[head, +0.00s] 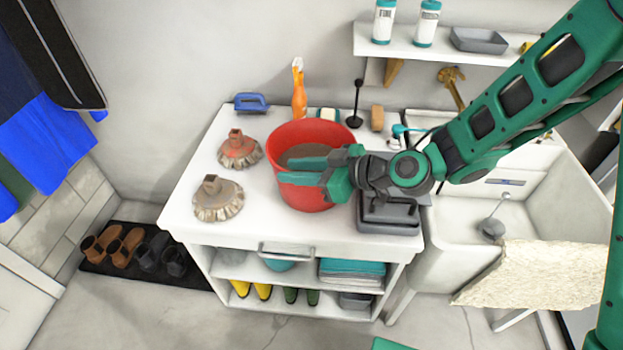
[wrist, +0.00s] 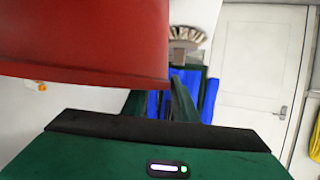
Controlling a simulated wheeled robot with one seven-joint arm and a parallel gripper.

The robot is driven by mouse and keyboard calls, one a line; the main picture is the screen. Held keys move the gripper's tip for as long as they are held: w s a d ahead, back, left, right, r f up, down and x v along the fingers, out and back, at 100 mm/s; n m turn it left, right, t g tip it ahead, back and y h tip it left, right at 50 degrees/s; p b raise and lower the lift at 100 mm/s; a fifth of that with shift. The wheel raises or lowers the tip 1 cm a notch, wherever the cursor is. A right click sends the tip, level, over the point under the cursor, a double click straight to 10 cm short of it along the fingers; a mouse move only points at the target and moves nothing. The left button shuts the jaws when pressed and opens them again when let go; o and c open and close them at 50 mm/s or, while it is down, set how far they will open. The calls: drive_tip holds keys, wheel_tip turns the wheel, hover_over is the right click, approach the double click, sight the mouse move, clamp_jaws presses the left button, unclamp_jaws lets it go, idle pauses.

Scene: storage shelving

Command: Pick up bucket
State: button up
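The red bucket (head: 306,197) stands upright on the white cabinet top, with a grey-brown inside. My gripper (head: 281,170) reaches in from the right, and its two green fingers overlap the front of the bucket in the head view. The fingers are apart with a gap between them. In the wrist view, the bucket's red wall (wrist: 85,40) fills the upper left, close to the camera. My fingers (wrist: 160,103) show below its right end, with only blue cloth seen between them. I cannot tell whether the gripper touches the bucket.
Two brush heads (head: 239,150) (head: 218,198) sit left of the bucket. An orange spray bottle (head: 299,95) and a black-handled tool (head: 356,105) stand behind it. A dark tray (head: 388,216) lies beneath my wrist. A sink (head: 470,211) is at right; a wall shelf (head: 450,53) is above.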

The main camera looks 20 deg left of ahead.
drive_tip(key=shift+a+f, duration=0.2)
drive_tip(key=shift+a, duration=0.25)
clamp_jaws()
idle(1.1)
